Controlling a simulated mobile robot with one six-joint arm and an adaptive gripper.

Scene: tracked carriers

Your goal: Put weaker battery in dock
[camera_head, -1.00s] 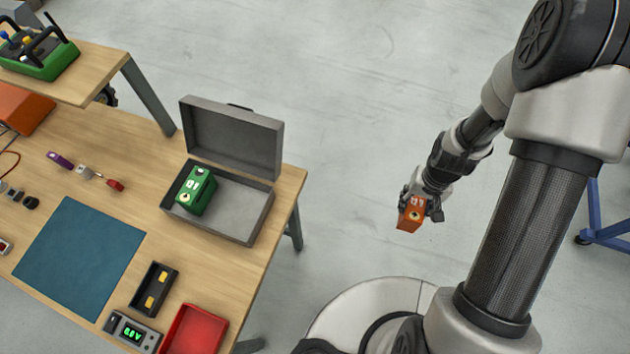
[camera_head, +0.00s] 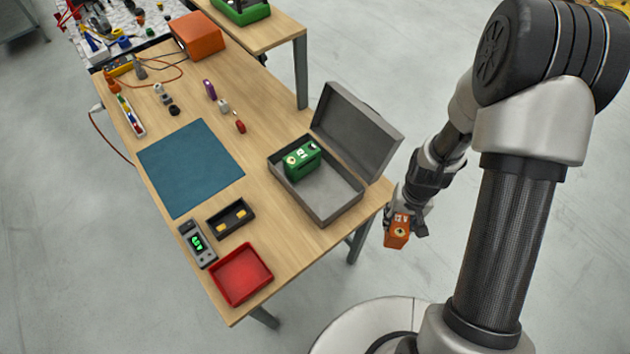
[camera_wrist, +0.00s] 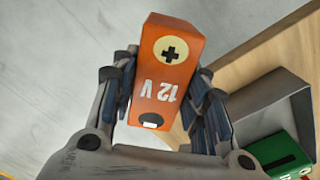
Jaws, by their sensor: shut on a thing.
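My gripper (camera_head: 408,217) is shut on an orange battery (camera_head: 397,233) and holds it in the air past the table's right edge. In the wrist view the orange battery (camera_wrist: 164,75) shows "12 V" and a plus mark between the fingers. A green battery (camera_head: 302,161) stands in the open grey case (camera_head: 325,205); part of it also shows in the wrist view (camera_wrist: 283,150). A dark dock (camera_head: 232,217) with yellow contacts lies on the table, with nothing in it. Beside it is a meter (camera_head: 198,244) with a lit green display, too small to read surely.
A red tray (camera_head: 241,275) sits at the table's near corner. A blue mat (camera_head: 190,166) lies left of the case, bare. Small coloured parts and an orange box (camera_head: 198,36) are farther back. The case's raised lid (camera_head: 357,128) stands on the side near my arm.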

